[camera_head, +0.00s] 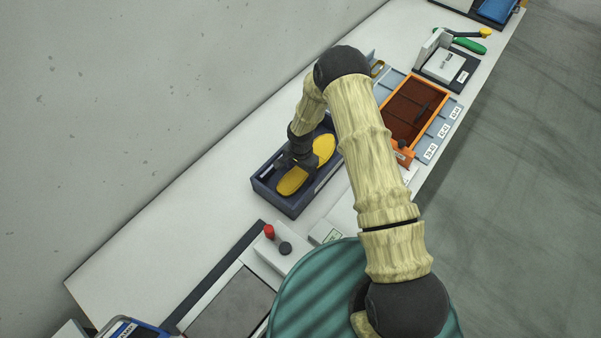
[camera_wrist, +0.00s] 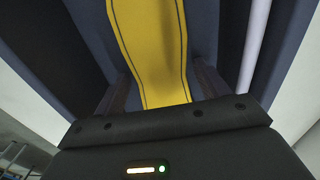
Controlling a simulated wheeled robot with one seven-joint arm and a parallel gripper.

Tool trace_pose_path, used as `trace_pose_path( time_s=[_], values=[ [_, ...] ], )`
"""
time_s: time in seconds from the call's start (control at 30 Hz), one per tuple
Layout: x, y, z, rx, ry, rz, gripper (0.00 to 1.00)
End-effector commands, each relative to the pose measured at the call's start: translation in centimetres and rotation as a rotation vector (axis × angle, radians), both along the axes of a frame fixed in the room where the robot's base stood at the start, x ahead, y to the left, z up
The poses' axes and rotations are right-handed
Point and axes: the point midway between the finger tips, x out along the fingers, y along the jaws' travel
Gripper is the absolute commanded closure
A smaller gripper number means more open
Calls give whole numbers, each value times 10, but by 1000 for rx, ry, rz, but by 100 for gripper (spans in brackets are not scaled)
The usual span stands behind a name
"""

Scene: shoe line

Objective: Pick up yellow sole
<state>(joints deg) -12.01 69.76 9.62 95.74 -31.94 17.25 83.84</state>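The yellow sole (camera_head: 292,182) lies in a dark blue tray (camera_head: 297,209) on the white bench, with both ends showing and its middle hidden by my gripper (camera_head: 298,163). My gripper is low over the tray, above the sole's narrow middle. In the wrist view the sole (camera_wrist: 155,45) runs up the picture between the two dark fingers of my gripper (camera_wrist: 163,85). The fingers stand apart, one on each side of the sole, with what looks like a gap on each side. The fingertips are dark, and contact with the sole cannot be made out.
An orange bin (camera_head: 413,108) stands to the right of the tray, behind my arm. A white board with a red button (camera_head: 269,231) is in front. A green-handled tool (camera_head: 469,45) lies at the far right. The grey wall is behind the bench.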

Motion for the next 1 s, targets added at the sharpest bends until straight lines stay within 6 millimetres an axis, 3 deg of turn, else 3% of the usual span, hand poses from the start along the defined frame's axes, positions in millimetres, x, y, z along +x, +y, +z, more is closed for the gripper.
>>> trace_pose_path(
  time_s=[0.03,0.2,0.67,1.0],
  values=[
    [0,0,0,0,0,0,36],
    [0,0,0,0,0,0,69],
    [1,0,11,1,-2,-1,70],
    [2,0,66,2,-6,-1,70]
  ],
)
